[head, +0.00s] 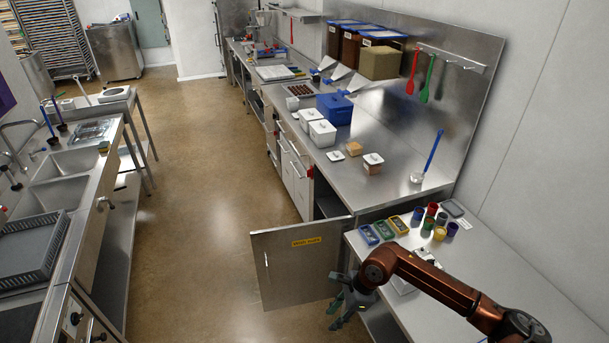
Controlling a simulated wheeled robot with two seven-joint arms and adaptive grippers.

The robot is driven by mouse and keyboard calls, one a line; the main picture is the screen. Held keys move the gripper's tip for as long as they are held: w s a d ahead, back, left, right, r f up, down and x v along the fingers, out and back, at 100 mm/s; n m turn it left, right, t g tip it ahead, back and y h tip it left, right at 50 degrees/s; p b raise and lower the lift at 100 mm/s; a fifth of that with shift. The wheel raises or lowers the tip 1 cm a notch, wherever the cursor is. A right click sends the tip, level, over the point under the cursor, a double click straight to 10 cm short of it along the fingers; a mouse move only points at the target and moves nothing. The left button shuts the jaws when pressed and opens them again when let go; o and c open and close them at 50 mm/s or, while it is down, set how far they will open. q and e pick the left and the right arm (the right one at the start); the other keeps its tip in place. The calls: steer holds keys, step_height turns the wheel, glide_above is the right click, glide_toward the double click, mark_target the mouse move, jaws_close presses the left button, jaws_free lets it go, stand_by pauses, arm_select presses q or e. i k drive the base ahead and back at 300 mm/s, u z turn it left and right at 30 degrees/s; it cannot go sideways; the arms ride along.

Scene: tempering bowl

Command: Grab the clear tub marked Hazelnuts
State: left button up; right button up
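Two small clear tubs with pale lids stand on the steel counter: one with tan contents (353,149) and one with brownish contents (372,164) to its right and nearer. Their labels are too small to read, so I cannot tell which is marked Hazelnuts. My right gripper (337,312) is at the lower middle, beside the open cabinet door and well below and nearer than the tubs. Its fingers look spread, with nothing visible between them. My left gripper is not in view.
An open cabinet door (290,272) with a yellow label juts into the aisle. White tubs (322,133) and a blue box (334,108) stand behind the small tubs. A white holder with a blue-handled tool (431,152) stands to the right. Coloured cups (440,218) sit on the near table.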

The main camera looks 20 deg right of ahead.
mark_target(370, 169)
steer(key=u, duration=0.35)
steer(key=i, duration=3.3)
steer(key=z, duration=0.2)
steer(key=i, duration=1.1)
steer(key=z, duration=3.2)
steer(key=i, duration=1.75)
steer(key=u, duration=0.6)
